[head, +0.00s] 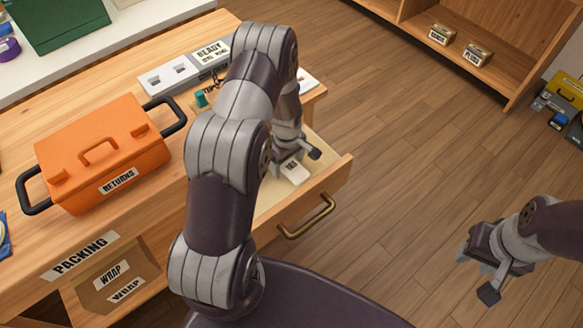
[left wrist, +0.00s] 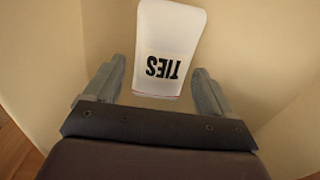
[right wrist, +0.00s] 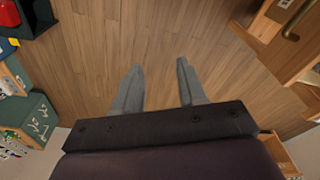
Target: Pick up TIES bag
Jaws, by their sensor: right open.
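The TIES bag (left wrist: 168,45) is a white packet with black lettering, lying inside the open drawer. In the head view the bag (head: 295,172) is partly hidden by my left gripper (head: 296,160). In the left wrist view my left gripper (left wrist: 157,92) is open, its two fingers apart on either side of the bag's near end.
The drawer (head: 330,188) has raised walls around the bag and a brass handle (head: 307,218). An orange RETURNS container (head: 105,150) stands on the packing table (head: 60,235). A wooden shelf (head: 490,40) stands at the back right. The floor between is clear.

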